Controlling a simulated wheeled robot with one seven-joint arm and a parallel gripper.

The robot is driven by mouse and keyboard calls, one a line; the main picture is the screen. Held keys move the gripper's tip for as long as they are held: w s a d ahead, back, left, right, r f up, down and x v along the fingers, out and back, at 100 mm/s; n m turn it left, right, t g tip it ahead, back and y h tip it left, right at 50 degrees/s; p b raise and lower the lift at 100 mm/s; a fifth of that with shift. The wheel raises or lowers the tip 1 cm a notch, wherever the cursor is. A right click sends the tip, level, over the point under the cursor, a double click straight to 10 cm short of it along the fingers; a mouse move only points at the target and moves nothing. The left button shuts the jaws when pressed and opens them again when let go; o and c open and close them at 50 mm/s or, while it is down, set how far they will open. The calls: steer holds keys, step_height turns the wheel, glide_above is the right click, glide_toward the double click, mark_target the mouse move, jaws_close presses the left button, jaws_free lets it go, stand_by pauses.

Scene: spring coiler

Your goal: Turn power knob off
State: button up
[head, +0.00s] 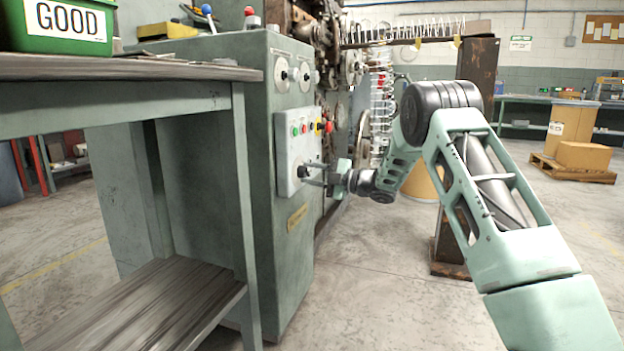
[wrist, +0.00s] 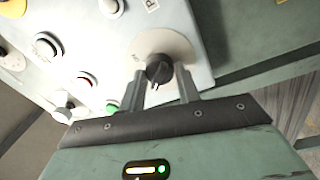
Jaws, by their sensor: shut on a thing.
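The power knob (wrist: 159,69) is a small dark knob on a pale round plate, on the light control panel (wrist: 200,40) of the spring coiler. In the head view the knob (head: 302,171) sits low on the panel (head: 286,150), below a row of coloured buttons. My gripper (wrist: 160,80) faces the panel, with one finger on each side of the knob, and is shut on it. In the head view my gripper (head: 312,174) reaches the panel from the right. The fingers hide part of the plate's lower edge.
Several buttons, among them a green one (wrist: 113,107), lie close beside the fingers. A green workbench (head: 150,75) with a green "GOOD" bin (head: 65,48) stands at the left. Open floor (head: 370,300) lies in front of the green machine cabinet (head: 258,180).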

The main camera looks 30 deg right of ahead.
steer(key=shift+f+n, duration=0.1)
steer(key=shift+n, duration=0.5)
steer(key=o, duration=1)
steer(key=shift+c, duration=0.2)
steer(key=shift+s+d, duration=0.1)
steer(key=p+v, duration=0.5)
steer(key=v, duration=1.2)
steer(key=shift+p, duration=0.35)
steer(key=shift+s, duration=0.1)
